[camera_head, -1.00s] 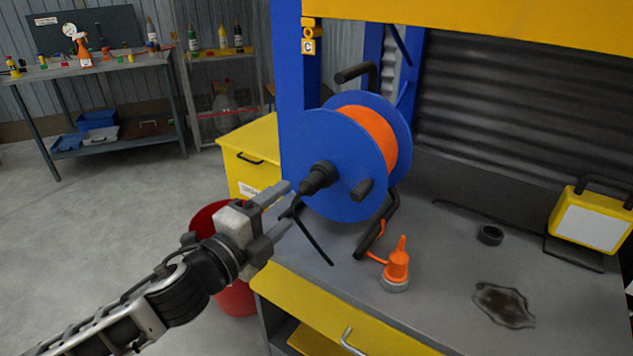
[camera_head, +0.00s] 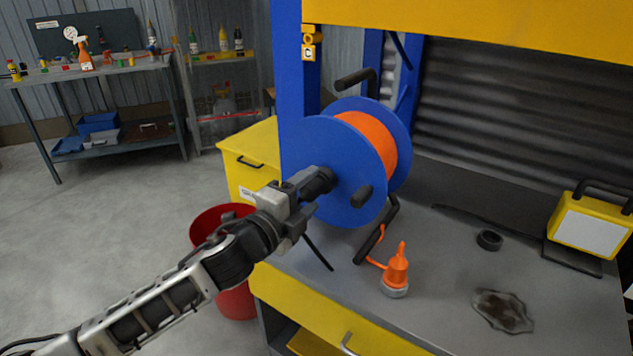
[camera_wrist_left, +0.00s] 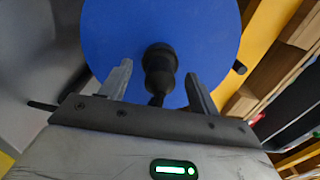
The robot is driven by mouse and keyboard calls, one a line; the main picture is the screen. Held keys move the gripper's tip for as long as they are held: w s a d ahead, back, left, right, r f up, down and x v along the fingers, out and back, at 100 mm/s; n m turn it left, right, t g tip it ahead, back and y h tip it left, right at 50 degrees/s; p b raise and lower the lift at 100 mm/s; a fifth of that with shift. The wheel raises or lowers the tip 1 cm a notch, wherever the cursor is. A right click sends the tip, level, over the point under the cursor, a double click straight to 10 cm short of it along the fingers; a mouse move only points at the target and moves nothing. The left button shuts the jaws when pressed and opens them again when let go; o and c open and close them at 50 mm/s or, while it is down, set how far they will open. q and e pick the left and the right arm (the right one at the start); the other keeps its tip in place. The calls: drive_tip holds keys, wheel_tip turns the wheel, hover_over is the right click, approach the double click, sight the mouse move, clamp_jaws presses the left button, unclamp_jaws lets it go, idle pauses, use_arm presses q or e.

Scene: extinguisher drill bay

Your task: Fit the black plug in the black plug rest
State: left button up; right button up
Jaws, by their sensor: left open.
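The black plug (camera_head: 320,180) sits at the front of the blue reel's face, its narrow end toward my left gripper. My left gripper (camera_head: 306,197) is open, close in front of the reel. In the left wrist view, the plug (camera_wrist_left: 158,66) lies between the two spread fingers, with a gap visible on both sides. Its narrow lower end is partly hidden behind the gripper body. A low black ring (camera_head: 490,239) lies flat and empty on the bench top; it looks like the black plug rest. My right gripper is not in view.
The blue reel (camera_head: 350,205), with orange cable, stands on the grey bench (camera_head: 440,300). An orange plug (camera_head: 397,268) stands on a grey ring. A yellow lamp (camera_head: 590,225) and dark stain (camera_head: 503,310) are at right.

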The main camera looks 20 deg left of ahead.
sight(305, 196)
use_arm(q)
drive_tip(key=shift+w+d, duration=0.15)
drive_tip(key=shift+w, duration=0.3)
idle(0.4)
drive_tip(key=shift+p, duration=0.4)
idle(0.4)
drive_tip(key=c, duration=1.3)
drive_tip(key=shift+v, duration=1.45)
drive_tip(key=shift+p+v, duration=0.35)
drive_tip(key=shift+v, duration=1.2)
